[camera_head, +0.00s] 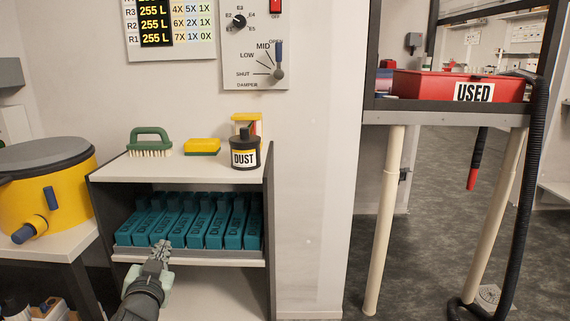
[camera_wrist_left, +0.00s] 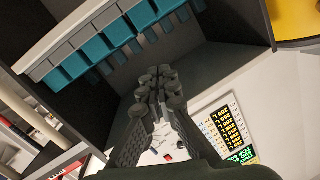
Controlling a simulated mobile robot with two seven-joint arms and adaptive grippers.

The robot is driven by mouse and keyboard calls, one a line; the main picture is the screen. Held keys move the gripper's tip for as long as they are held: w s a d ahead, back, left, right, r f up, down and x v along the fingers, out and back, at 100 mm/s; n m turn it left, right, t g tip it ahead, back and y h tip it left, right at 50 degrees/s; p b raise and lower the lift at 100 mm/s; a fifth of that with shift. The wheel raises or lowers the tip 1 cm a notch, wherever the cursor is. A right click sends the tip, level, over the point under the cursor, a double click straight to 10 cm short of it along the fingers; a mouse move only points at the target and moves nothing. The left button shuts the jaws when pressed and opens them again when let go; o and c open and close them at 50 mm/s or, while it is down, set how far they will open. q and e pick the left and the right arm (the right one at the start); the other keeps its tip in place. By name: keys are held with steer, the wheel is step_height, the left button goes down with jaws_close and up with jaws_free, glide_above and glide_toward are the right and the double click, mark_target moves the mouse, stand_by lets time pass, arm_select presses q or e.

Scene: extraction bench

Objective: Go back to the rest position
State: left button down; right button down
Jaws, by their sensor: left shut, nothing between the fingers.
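My left gripper (camera_head: 160,252) is in front of the white shelf unit, at the level of its middle shelf, and its fingers are closed together with nothing held. In the left wrist view its fingers (camera_wrist_left: 158,85) meet at the tips and point toward the shelf opening. Teal DUST boxes (camera_head: 190,220) stand in a row in a grey tray (camera_head: 150,252) just beyond the gripper. The boxes also show in the left wrist view (camera_wrist_left: 120,32). My right gripper does not show in either view.
A yellow drum (camera_head: 65,190) stands left. A red USED bin (camera_head: 440,86) sits on the right stand, beside a black hose (camera_head: 530,170).

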arm_select(q)
steer(key=s+a+f+g, duration=0.1)
steer(key=s+f+g, duration=0.1)
steer(key=s+f, duration=0.3)
steer(key=s+f+g, duration=0.2)
steer(key=f, duration=0.5)
steer(key=s+d+f+g+h, duration=0.1)
steer(key=s+f+g, duration=0.3)
steer(key=s+f, duration=0.5)
steer(key=s+d+f+g, duration=0.1)
steer(key=s+f+g, duration=0.4)
steer(key=s+f, duration=0.5)
steer(key=s, duration=0.8)
steer(key=shift+s+f+g+h, duration=0.15)
steer(key=shift+s+g+h, duration=0.15)
steer(key=shift+s+h, duration=0.1)
steer(key=shift+d, duration=0.1)
